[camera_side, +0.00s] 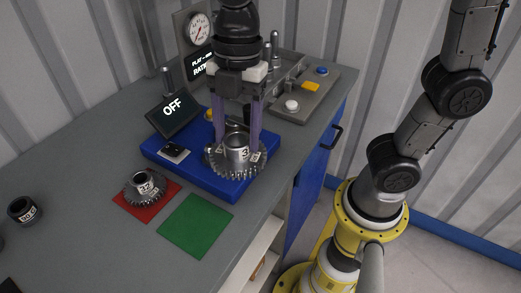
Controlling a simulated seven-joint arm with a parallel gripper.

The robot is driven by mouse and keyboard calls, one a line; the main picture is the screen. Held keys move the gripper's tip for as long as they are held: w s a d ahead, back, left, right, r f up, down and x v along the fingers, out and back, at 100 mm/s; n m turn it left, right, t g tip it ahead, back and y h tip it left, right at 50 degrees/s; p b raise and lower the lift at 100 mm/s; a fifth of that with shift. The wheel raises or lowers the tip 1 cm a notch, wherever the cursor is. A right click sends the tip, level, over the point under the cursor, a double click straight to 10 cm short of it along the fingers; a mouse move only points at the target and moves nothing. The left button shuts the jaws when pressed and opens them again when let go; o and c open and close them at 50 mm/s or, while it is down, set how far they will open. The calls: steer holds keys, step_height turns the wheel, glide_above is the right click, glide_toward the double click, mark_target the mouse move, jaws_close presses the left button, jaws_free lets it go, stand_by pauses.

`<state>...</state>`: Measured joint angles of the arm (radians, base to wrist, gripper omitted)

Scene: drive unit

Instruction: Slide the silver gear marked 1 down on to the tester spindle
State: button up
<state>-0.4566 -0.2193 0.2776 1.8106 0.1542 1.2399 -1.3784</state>
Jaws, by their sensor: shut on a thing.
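My gripper (237,142) points down with its two purple fingers shut on a silver gear (238,156). This gear has a toothed rim and a raised hub, and its label looks like a 3. It is at the right part of the blue tester (185,173), low over its top. I cannot tell whether it touches the tester or is around the spindle, which is hidden. A second silver gear (145,188) lies on the red square; its label seems to start with 1 but is too small to read surely.
A screen reading OFF (173,108) stands at the tester's back left. A green square (196,226) is bare. A dark ring (24,209) lies at the left. A grey fixture (305,95) with posts and buttons stands behind, near a dial gauge (197,29).

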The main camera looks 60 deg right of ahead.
steer(key=w+d, duration=0.2)
steer(key=w, duration=0.5)
steer(key=m, duration=0.2)
glide_above(209, 145)
steer(key=shift+d+f, duration=0.15)
steer(key=shift+f, duration=2.9)
steer(key=shift+f, duration=0.2)
steer(key=shift+f, duration=0.35)
steer(key=shift+f, duration=1.1)
steer(key=shift+f, duration=0.95)
steer(key=o, duration=1.3)
steer(key=shift+o, duration=0.2)
steer(key=shift+f, duration=0.1)
